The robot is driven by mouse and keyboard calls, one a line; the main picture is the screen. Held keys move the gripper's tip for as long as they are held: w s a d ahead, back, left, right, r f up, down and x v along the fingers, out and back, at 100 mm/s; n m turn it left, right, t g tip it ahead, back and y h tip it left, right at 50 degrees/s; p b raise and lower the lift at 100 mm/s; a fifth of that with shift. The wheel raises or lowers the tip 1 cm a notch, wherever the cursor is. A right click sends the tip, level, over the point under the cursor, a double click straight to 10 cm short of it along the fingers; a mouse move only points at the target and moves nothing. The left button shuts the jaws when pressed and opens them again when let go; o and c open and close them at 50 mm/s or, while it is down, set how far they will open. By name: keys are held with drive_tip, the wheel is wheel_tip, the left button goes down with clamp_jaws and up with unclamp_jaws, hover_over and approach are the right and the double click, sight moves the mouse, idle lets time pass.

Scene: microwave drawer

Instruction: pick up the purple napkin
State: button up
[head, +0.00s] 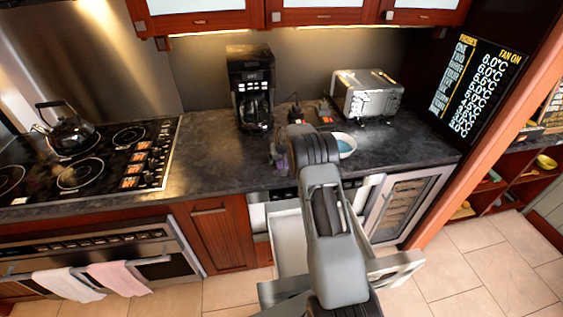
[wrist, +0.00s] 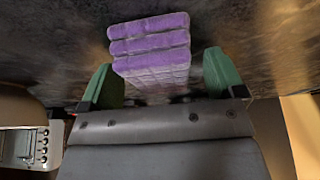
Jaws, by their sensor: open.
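The purple napkin (wrist: 150,45) shows in the wrist view as a folded, layered purple block on the dark countertop (wrist: 60,40). It lies between the two green fingers of my gripper (wrist: 160,62). The fingers are apart, one on each side, with a visible gap at least on the right; I cannot tell whether the left finger touches it. In the head view my gripper (head: 279,152) is low over the counter, largely hidden by my arm. Only a small purple patch of the napkin (head: 282,164) shows there.
A blue-white bowl (head: 346,146) stands just right of my wrist. A coffee maker (head: 252,88) and a silver toaster oven (head: 367,94) stand behind. A stove with a kettle (head: 68,130) is at left. An open drawer (head: 290,242) sticks out below the counter.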

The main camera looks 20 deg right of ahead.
drive_tip(key=shift+f, duration=0.1)
drive_tip(key=c, duration=1)
drive_tip(key=shift+r+p, duration=0.3)
drive_tip(key=shift+p, duration=0.2)
drive_tip(key=shift+r+b, duration=0.25)
drive_tip(key=shift+b, duration=0.45)
drive_tip(key=s+r+b, duration=0.1)
drive_tip(key=r, duration=0.1)
drive_tip(key=s+d+r+b, duration=0.1)
drive_tip(key=r, duration=0.2)
drive_tip(key=s+r+b, duration=0.1)
drive_tip(key=s+r, duration=0.1)
drive_tip(key=shift+d+r, duration=0.15)
drive_tip(key=shift+d, duration=0.15)
drive_tip(key=s+d+r+b, duration=0.3)
drive_tip(key=s+r, duration=0.2)
drive_tip(key=s, duration=0.4)
drive_tip(key=shift+d, duration=0.15)
